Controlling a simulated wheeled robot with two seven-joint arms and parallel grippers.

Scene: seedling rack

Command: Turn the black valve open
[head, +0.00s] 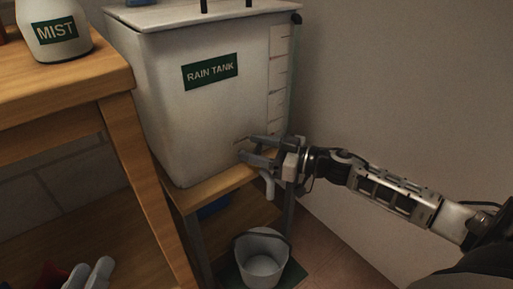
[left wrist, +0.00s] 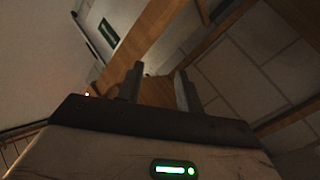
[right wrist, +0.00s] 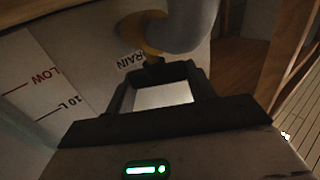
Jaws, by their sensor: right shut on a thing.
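The white rain tank (head: 170,110) stands on a wooden stand, with the tap low on its side. My right gripper (head: 243,149) is at the tank's lower front, its arm reaching in from the right. In the right wrist view, the dark valve (right wrist: 152,72) shows at the tips of my right gripper (right wrist: 162,82), below a yellow ring and a grey spout (right wrist: 190,25). The fingers are shut on it; its turn angle is hard to tell. My left gripper (left wrist: 162,78) shows only in the left wrist view, open and empty.
A wooden bench (head: 60,95) with a MIST bottle (head: 55,35) is at the left. The bare wall is at the right.

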